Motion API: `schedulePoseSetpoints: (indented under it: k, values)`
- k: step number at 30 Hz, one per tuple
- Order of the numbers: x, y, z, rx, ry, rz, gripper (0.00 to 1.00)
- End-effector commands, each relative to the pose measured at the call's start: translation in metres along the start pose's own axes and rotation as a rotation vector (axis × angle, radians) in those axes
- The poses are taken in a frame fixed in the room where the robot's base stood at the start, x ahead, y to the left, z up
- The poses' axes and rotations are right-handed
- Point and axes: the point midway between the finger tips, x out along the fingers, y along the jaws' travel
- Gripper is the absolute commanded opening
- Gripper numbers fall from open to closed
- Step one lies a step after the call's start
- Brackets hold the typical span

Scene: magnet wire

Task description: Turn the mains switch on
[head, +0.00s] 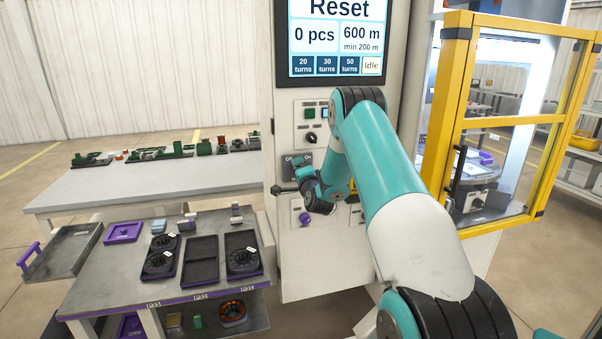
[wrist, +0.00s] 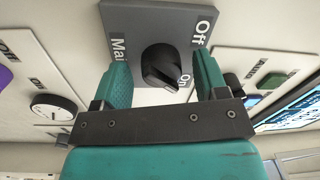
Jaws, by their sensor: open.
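The mains switch is a black rotary knob (wrist: 162,67) on a dark grey plate (wrist: 120,22) marked Off, On and Main in the wrist view. The knob's ridge slants, with one end near the On mark; I cannot tell for sure which end is the pointer. My gripper (wrist: 163,76) is open, with one teal finger on each side of the knob. I cannot tell whether either finger touches it. In the head view the dark switch plate (head: 291,160) shows on the machine's front, partly hidden by my wrist.
Above the switch are a green button (head: 309,113), a black selector (head: 311,138) and a screen (head: 337,40) showing Idle. A purple knob (head: 305,218) sits below. A yellow-framed guard door (head: 500,120) stands at right. A bench (head: 90,265) with trays is at left.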

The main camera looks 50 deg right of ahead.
Motion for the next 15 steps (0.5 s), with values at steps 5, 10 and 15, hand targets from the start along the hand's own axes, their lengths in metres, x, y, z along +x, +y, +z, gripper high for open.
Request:
schedulePoseSetpoints:
  k: [5, 10, 15]
  values:
    - [-0.005, 0.002, 0.0, 0.0, 0.0, -0.001, 0.67]
    - [-0.032, 0.006, 0.0, 0.002, 0.002, 0.001, 0.67]
    - [-0.064, 0.009, 0.001, 0.001, 0.004, 0.0, 0.67]
